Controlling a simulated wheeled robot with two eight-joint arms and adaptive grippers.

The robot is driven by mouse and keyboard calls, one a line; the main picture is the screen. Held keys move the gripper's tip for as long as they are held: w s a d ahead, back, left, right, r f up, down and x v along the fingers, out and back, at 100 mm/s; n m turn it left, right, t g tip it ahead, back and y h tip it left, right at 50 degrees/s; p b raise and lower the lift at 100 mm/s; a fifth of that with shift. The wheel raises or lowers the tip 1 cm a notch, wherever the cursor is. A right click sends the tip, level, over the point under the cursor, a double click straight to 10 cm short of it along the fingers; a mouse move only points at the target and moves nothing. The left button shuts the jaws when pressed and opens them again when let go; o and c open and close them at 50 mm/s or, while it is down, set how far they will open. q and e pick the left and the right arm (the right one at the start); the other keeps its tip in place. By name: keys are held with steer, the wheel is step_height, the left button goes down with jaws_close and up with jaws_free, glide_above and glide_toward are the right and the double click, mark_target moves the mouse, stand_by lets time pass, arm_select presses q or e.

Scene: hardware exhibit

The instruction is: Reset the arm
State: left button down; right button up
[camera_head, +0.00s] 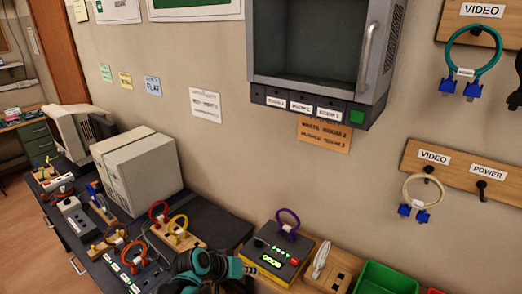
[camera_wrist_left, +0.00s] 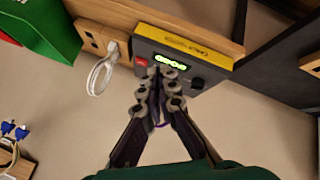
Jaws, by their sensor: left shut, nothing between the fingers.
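My left gripper (camera_head: 246,268) is at the bottom centre of the head view, beside the grey and yellow device (camera_head: 272,258) with green lights and a red part. In the left wrist view my left gripper (camera_wrist_left: 158,76) has its fingers together with nothing between them. The tips overlap the face of the device (camera_wrist_left: 185,58), near its green display; I cannot tell whether they touch it. A purple cable loop (camera_head: 288,222) stands at the back of the device. My right gripper is in neither view.
A white cable loop (camera_head: 321,260) hangs by a wooden block right of the device, with a green bin (camera_head: 385,278) beyond. A grey cabinet (camera_head: 315,108) is on the wall above. A beige computer box (camera_head: 138,170) and several colourful cables stand on the dark bench at left.

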arm_select(q)
steer(key=s+a+f+n+t+y+b, duration=0.1)
steer(key=s+a+y+b, duration=0.5)
steer(key=s+a, duration=0.9)
steer(key=shift+s+f+n+t+b, duration=0.25)
steer(key=shift+s+b, duration=0.3)
steer(key=shift+s, duration=0.35)
